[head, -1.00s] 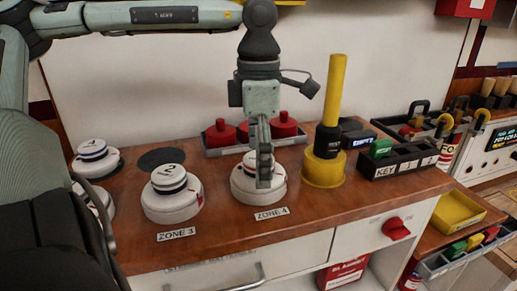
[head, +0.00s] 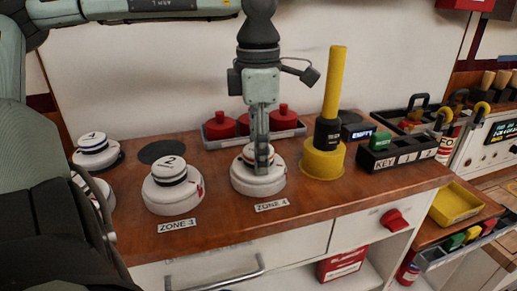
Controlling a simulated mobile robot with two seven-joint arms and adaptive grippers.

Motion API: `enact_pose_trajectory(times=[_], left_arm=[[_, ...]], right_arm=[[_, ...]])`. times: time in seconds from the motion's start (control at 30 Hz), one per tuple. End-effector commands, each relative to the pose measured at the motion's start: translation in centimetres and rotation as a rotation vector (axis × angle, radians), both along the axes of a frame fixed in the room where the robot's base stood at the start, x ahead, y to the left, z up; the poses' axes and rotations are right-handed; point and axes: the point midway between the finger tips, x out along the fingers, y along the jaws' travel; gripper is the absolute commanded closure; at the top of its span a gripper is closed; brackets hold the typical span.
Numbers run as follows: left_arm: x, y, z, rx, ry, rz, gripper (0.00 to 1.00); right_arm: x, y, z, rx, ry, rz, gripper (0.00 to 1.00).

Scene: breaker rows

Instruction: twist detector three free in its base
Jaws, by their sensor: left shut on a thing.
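A round white detector with a dark band (head: 250,154) sits in the white base (head: 258,184) behind the ZONE 4 label (head: 272,205). My left gripper (head: 262,164) points straight down from above and is shut on this detector. The fingers cover much of its top, so its number cannot be read. The detector looks upright and still down in its base. My right gripper is not in view.
A detector marked 2 (head: 171,170) stands in the ZONE 3 base to the left. Another detector (head: 93,146) is at the far left. A yellow tool (head: 323,160) stands close on the right. Red domed things in a grey tray (head: 215,142) are behind.

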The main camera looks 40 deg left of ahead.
Motion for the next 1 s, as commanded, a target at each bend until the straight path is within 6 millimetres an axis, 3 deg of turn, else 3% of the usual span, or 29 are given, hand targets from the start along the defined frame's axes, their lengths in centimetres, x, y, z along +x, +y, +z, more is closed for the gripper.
enact_pose_trajectory(times=[0.03, 0.27, 1.0], left_arm=[[-0.4, -0.1, -0.8, -0.002, 0.019, -0.002, 0.83], [-0.5, -0.1, -1.1, -0.003, 0.020, 0.054, 0.83], [-0.5, -0.1, -1.2, -0.005, 0.019, 0.530, 0.85]], right_arm=[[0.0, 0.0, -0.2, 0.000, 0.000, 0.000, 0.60], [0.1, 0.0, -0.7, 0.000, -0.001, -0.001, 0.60], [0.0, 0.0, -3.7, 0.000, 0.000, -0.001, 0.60]])
